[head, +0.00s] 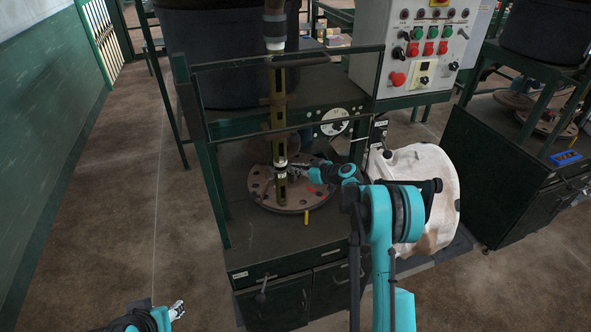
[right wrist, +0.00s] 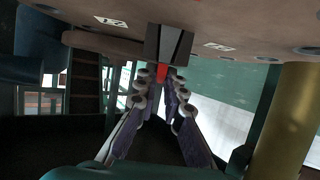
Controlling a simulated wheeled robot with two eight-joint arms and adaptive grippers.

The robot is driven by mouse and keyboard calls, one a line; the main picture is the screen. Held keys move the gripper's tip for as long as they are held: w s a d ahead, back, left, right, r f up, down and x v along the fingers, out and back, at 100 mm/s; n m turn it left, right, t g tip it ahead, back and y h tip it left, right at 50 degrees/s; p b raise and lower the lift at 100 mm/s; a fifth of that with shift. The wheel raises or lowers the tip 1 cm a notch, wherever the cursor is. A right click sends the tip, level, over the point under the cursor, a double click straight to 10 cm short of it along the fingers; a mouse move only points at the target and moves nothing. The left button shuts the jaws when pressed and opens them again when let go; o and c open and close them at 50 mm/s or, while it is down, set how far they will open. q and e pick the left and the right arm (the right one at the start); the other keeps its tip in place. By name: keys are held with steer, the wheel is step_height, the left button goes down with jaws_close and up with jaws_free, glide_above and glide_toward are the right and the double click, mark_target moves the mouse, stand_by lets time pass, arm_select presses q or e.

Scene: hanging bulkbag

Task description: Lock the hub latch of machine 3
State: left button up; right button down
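The machine in front of me has a round brown plate (head: 262,190) with holes, and an upright olive post (head: 278,125) stands at its hub. A small red piece (head: 313,188) shows near the plate's right side. In the right wrist view a dark block (right wrist: 168,45) sits against the plate (right wrist: 225,22), with a red tip (right wrist: 162,72) below it. My right gripper (head: 303,168) is beside the post, just above the plate. In the right wrist view its fingers (right wrist: 158,80) are apart, on either side of the red tip, with no clear contact. My left gripper (head: 178,309) is low at the left, far from the machine.
A control box (head: 413,45) with red and green buttons stands behind right. A white bag (head: 432,180) is right of the machine, partly behind my right arm. Green frame bars (head: 210,170) surround the post. Another machine (head: 520,165) stands at the right. Floor is open at the left.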

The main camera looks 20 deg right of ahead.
steer(key=shift+a, duration=0.1)
steer(key=m+h, duration=0.1)
steer(key=m+t+h, duration=0.1)
steer(key=h, duration=0.1)
steer(key=shift+s+a+m+b, duration=0.15)
steer(key=shift+a+m+b, duration=0.15)
steer(key=shift+m, duration=0.1)
steer(key=shift+a+m+t+h, duration=0.15)
steer(key=shift+m+t+h, duration=0.1)
steer(key=shift+m+h, duration=0.5)
steer(key=shift+a+m+t+h, duration=0.1)
steer(key=shift+m+t+h, duration=0.15)
steer(key=shift+m+h, duration=0.5)
steer(key=shift+h+b, duration=0.3)
steer(key=shift+h, duration=0.2)
steer(key=c, duration=1.6)
jaws_free()
steer(key=v, duration=1.2)
steer(key=shift+s+d+f, duration=0.1)
